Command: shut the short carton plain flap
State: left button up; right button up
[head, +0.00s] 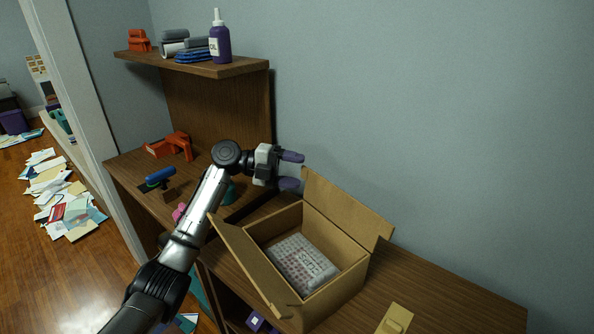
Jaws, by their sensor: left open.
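An open cardboard carton (338,291) sits on the wooden cabinet top. One long flap (345,208) stands up on its wall side. Another long flap (248,262) leans outward on its near left side. I cannot tell where the short plain flap lies. A bubble-wrapped item (303,262) lies inside the carton. My left gripper (291,170) is open and empty, with purple fingertips, above the carton's far left end near the raised flap's corner. My forearm passes in front of part of the cabinet. My right gripper is not in view.
A tan object (395,319) lies on the cabinet top right of the carton. A shelf (200,64) behind holds a purple bottle (220,42) and several tools. An orange tool (170,145) and a blue-handled tool (160,177) rest below. The cabinet's right part is clear.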

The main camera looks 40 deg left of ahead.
pick_arm(q)
jog(key=p+v, duration=0.3)
jog(key=v, duration=1)
jog(key=shift+s+d, duration=0.1)
